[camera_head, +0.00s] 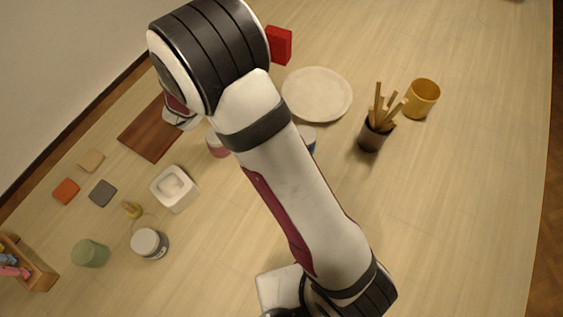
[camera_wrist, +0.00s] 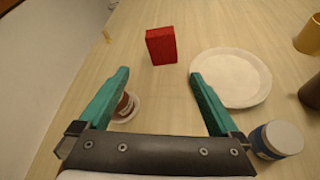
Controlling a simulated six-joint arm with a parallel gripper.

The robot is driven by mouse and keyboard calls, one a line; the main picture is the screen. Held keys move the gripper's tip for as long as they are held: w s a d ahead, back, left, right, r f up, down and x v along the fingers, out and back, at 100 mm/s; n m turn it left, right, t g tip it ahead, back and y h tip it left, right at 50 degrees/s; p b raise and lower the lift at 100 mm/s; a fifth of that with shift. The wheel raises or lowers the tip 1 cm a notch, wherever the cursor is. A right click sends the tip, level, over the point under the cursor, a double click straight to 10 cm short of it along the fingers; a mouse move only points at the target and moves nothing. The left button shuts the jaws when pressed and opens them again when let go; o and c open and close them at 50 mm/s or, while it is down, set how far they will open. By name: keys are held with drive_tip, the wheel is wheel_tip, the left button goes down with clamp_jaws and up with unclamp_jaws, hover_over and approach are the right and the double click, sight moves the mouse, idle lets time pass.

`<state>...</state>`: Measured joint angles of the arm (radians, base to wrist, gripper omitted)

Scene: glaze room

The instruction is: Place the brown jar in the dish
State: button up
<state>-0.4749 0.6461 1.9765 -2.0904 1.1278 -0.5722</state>
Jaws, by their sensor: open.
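A small jar with a reddish-brown side and pale lid shows in the wrist view (camera_wrist: 124,103), partly hidden by my left finger. It appears to be the pinkish-brown jar beside my arm in the head view (camera_head: 217,147). A round, shallow, off-white dish (camera_head: 317,94) lies flat at the upper middle; it also shows right of my fingers in the wrist view (camera_wrist: 232,76) and looks empty. My gripper (camera_wrist: 159,73) is open, with nothing held between its teal fingers. In the head view, my arm hides its fingertips.
A red block (camera_wrist: 161,46) stands beyond my fingers. A blue-labelled jar (camera_wrist: 275,140) is at right. A brush pot (camera_head: 375,132) and yellow mug (camera_head: 422,98) stand right of the dish. A square white vessel (camera_head: 160,201), wooden board (camera_head: 150,137) and white-lidded jar (camera_head: 149,243) are at left.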

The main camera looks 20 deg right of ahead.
drive_tip(key=s+d+r+m+g+h, duration=0.1)
drive_tip(key=s+d+r+m+g, duration=0.25)
drive_tip(key=s+d+m, duration=0.45)
drive_tip(key=s+d+r+m+g, duration=0.3)
drive_tip(key=s+d+m+g, duration=0.25)
drive_tip(key=s+m, duration=0.4)
drive_tip(key=s+a+m+g+y, duration=0.1)
drive_tip(key=s+a+m+y, duration=0.4)
drive_tip(key=s, duration=0.4)
drive_tip(key=s+a+m+g+y, duration=0.1)
drive_tip(key=s+a+m+y, duration=0.4)
drive_tip(key=s+m, duration=0.4)
drive_tip(key=shift+s+a+f, duration=0.4)
drive_tip(key=shift+s+a, duration=0.35)
drive_tip(key=shift+a, duration=0.1)
